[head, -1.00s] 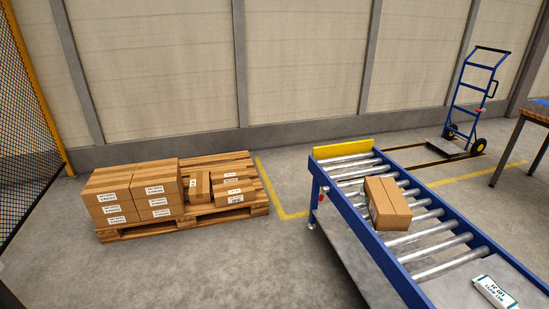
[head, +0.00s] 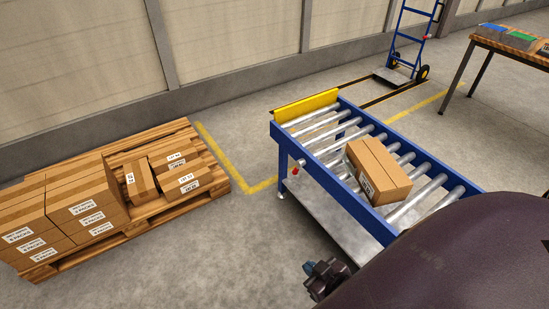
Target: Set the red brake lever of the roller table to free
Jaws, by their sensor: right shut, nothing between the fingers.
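The roller table (head: 343,188) has a blue frame, steel rollers and a yellow end stop. The small red brake lever (head: 299,164) shows on its left side rail, near the far end; its exact setting is too small to tell. A cardboard box (head: 378,170) sits tilted across the rollers. My right gripper (head: 311,270) is shut and empty at the bottom, in front of the table's left side and well apart from the lever. My dark right arm hides the near end of the table. My left gripper is out of view.
A wooden pallet (head: 150,218) with stacked boxes (head: 72,212) stands at the left. A blue hand truck (head: 408,45) stands at the back. A workbench (head: 508,38) is at the upper right. The floor between pallet and roller table is clear.

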